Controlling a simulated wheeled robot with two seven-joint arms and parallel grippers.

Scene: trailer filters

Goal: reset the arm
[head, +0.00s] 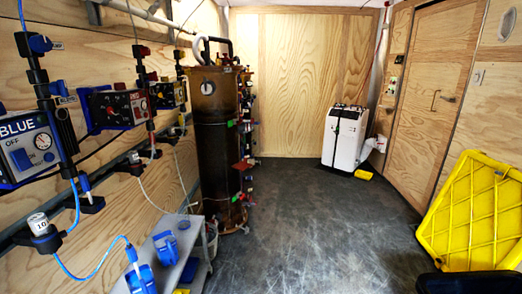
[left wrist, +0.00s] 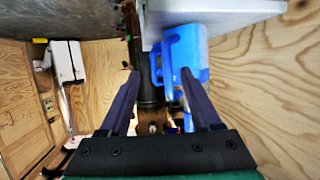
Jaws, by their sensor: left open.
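My left gripper (left wrist: 160,75) shows in the left wrist view, its two dark fingers spread apart. That view appears upside down, with the floor at the top. A blue jug-like container (left wrist: 187,48) with a handle shows beyond the right fingertip, at the edge of a grey shelf (left wrist: 225,12). I see nothing held between the fingers, though part of the container lies behind the right finger. Neither gripper shows in the head view. My right gripper is in no view.
In the head view, blue containers (head: 166,247) stand on a low grey shelf (head: 187,238) at lower left. Control boxes (head: 30,147) line the left wall. A tall brown cylinder (head: 214,125), white machine (head: 344,138) and yellow lid-like panel (head: 478,215) surround clear dark floor (head: 310,225).

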